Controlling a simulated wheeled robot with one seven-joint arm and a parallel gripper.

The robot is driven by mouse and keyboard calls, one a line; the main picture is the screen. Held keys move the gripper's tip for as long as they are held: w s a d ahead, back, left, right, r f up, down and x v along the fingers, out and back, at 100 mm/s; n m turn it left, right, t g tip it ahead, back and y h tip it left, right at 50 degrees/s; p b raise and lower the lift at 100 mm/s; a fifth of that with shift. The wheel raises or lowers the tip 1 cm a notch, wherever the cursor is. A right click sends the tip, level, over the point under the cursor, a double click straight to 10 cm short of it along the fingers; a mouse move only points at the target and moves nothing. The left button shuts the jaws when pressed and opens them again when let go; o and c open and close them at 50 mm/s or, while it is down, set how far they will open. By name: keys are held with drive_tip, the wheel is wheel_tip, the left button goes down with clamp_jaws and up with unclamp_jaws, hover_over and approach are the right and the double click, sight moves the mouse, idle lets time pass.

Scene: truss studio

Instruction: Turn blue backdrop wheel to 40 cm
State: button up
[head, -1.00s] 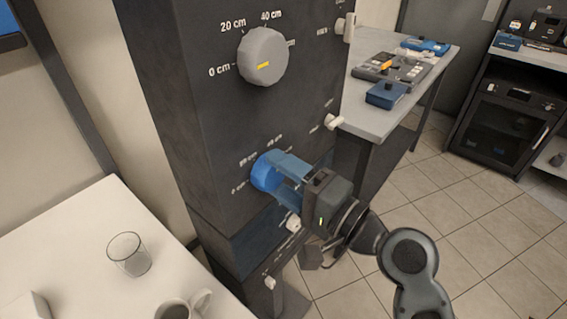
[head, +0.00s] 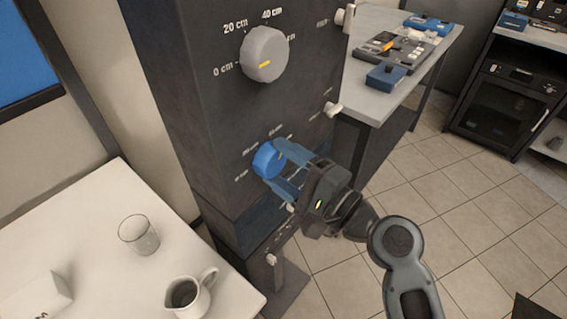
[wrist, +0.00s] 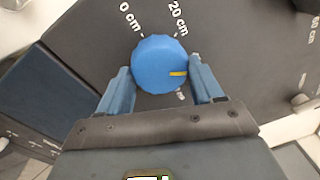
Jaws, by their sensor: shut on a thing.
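The blue backdrop wheel (head: 266,161) is on the lower part of the dark panel. My gripper (head: 278,164) is shut on it, with one blue finger above and one below in the head view. In the wrist view the wheel (wrist: 155,62) sits between the two fingers of my gripper (wrist: 159,75). Its yellow mark (wrist: 178,74) points right, clockwise past the 20 cm label (wrist: 178,20). The 0 cm label (wrist: 130,17) is at upper left. The label beyond 20 cm is not readable there, with the right finger close by.
A grey wheel (head: 264,54) with its own scale is higher on the dark panel (head: 190,100). White levers (head: 333,109) stick out along the panel's right side. A white table (head: 90,230) with a glass (head: 138,235) and a jug (head: 190,293) is at left.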

drive_tip(key=o, duration=1.1)
drive_tip(key=shift+c, duration=0.2)
drive_tip(key=b+v, duration=0.2)
drive_tip(key=v, duration=0.5)
drive_tip(key=shift+s+d, duration=0.2)
drive_tip(key=shift+d, duration=0.15)
